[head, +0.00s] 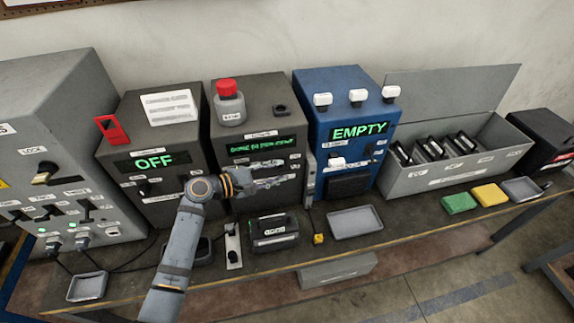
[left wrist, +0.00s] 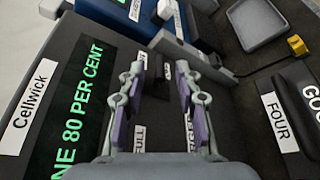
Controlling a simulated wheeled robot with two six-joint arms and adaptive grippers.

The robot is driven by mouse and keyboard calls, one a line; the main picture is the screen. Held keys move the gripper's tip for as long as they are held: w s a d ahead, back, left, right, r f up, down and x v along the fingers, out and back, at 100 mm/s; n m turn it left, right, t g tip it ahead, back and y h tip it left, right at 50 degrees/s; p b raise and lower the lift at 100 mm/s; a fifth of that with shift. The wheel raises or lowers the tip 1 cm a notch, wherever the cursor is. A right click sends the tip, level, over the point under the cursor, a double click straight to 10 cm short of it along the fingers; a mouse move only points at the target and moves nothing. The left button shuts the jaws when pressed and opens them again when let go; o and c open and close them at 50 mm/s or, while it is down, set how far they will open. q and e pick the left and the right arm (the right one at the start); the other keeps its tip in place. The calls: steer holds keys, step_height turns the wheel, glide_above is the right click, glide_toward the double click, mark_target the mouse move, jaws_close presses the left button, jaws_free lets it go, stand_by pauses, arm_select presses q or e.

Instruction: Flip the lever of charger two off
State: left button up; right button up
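A dark grey charger (head: 258,128) stands mid-bench with a green display that reads DONE 80 PER CENT in the left wrist view (left wrist: 85,100). Another dark grey charger (head: 150,160) to its left shows OFF. The small labels are too blurred to tell their numbers. My left gripper (head: 278,175) is at the lower front of the right-hand dark charger. In the left wrist view its two fingers (left wrist: 161,72) are spread. A dark part (left wrist: 157,82), perhaps the lever, shows between them; contact cannot be told. Labels FULL and another lie below it. My right gripper is not in view.
A blue machine (head: 345,125) reading EMPTY stands close on the right. A battery marked FOUR (head: 273,232), a grey tray (head: 355,222) and a small yellow piece (head: 318,239) lie in front. A grey lever cabinet (head: 65,150) is at far left.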

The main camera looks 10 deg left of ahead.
mark_target(286, 169)
arm_select(q)
steer(key=x, duration=0.3)
steer(key=shift+d+r+p, duration=0.1)
steer(key=shift+p, duration=0.2)
steer(key=shift+w+d, duration=0.15)
steer(key=shift+w, duration=0.05)
steer(key=shift+f, duration=0.2)
steer(key=shift+d, duration=0.1)
steer(key=shift+c, duration=0.3)
steer(key=c, duration=0.5)
jaws_close()
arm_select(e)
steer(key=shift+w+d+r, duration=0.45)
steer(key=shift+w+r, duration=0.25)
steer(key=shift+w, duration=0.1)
